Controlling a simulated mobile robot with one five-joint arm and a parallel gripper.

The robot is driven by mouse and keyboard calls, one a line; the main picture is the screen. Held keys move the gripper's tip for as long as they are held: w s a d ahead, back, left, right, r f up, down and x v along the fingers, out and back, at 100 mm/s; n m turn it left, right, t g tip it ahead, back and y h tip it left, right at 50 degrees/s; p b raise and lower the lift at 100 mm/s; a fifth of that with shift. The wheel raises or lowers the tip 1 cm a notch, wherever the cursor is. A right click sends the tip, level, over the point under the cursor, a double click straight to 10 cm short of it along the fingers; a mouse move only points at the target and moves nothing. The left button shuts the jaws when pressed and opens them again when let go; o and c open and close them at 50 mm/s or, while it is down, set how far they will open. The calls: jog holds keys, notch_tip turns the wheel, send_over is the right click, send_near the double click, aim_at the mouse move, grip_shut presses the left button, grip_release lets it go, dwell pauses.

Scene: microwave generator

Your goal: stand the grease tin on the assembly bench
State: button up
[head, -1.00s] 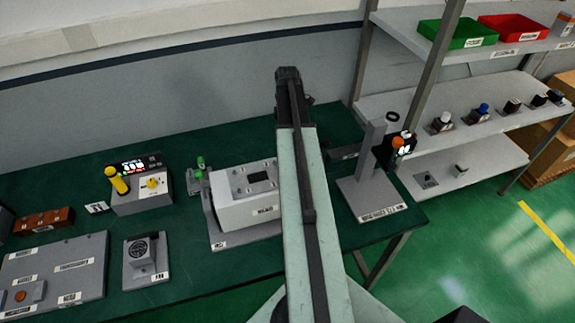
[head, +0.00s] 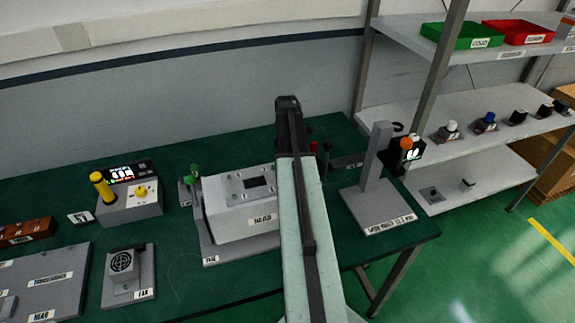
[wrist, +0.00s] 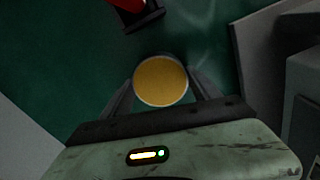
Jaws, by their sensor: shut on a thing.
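The grease tin (wrist: 161,81) shows in the wrist view as a round tin with a yellow-orange top and a pale rim. My gripper (wrist: 160,92) is shut on it, with a dark finger on each side. The green top of the assembly bench (wrist: 75,55) lies below the tin; I cannot tell whether the tin touches it. In the head view the bench (head: 215,290) runs along the wall. There my arm reaches over the bench and hides the gripper's fingers and the tin.
A white boxy machine (head: 240,215) stands left of my arm, and a grey stand (head: 378,205) stands right of it. In the wrist view a red object on a dark base (wrist: 135,10) is just beyond the tin. A shelf rack (head: 470,125) is at the right.

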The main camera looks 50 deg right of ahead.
jog(key=shift+f, duration=0.2)
jog(key=o, duration=1.7)
jog(key=shift+r, duration=0.1)
notch_tip(320, 180, up, 12)
jog(key=p, duration=1.2)
jog(key=shift+r, duration=0.15)
